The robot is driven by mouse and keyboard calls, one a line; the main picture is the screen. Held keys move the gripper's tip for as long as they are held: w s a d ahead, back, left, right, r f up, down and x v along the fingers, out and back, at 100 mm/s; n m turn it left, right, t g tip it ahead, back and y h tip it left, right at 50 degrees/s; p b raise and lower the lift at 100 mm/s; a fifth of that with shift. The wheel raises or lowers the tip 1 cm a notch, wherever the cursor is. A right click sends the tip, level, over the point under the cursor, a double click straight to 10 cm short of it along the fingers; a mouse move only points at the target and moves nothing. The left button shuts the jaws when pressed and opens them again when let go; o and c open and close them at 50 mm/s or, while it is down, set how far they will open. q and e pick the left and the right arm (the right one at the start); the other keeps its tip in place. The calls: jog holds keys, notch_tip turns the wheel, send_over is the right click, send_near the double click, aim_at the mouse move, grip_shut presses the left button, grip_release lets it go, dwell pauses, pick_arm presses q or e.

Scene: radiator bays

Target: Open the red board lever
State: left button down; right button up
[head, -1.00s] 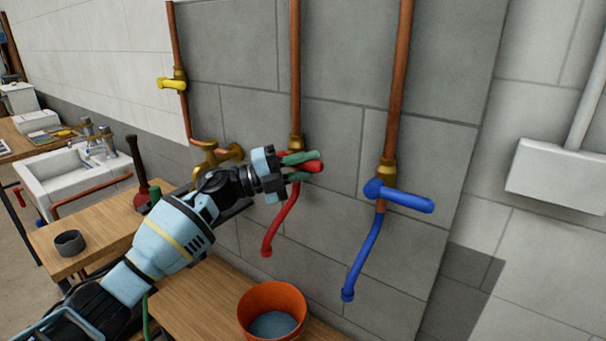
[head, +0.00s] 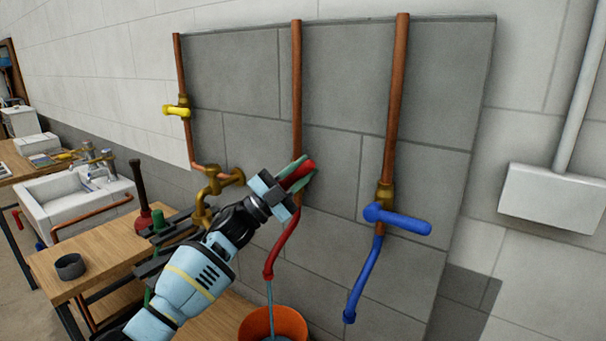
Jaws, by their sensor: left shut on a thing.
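The red lever (head: 304,168) sits on the middle copper pipe (head: 297,90) of the grey board and now slants up to the right. My left gripper (head: 299,175) is shut on it, with green fingers on either side of the red handle. The valve body behind it is hidden by the gripper. A red spout (head: 283,245) curves down below, and a thin stream of water (head: 269,292) runs from its end towards an orange bucket (head: 273,322). My right gripper is not in view.
A blue lever (head: 398,218) with a blue spout (head: 362,282) is to the right. A yellow lever (head: 177,111) and a brass tap (head: 220,187) are to the left. A plunger (head: 140,195) and dark cup (head: 69,267) stand on the wooden bench (head: 105,250).

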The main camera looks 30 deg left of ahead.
aim_at(295, 176)
pick_arm(q)
jog(key=shift+r, duration=0.1)
dwell(0.4)
jog(key=c, duration=1.3)
grip_release()
jog(key=shift+o, duration=0.2)
jog(key=b+v, duration=0.1)
jog(key=v, duration=0.6)
jog(key=shift+f+b, duration=0.2)
jog(key=shift+b, duration=0.1)
jog(key=shift+s+a+f, duration=0.1)
jog(key=shift+s+a, duration=0.1)
jog(key=shift+s, duration=0.05)
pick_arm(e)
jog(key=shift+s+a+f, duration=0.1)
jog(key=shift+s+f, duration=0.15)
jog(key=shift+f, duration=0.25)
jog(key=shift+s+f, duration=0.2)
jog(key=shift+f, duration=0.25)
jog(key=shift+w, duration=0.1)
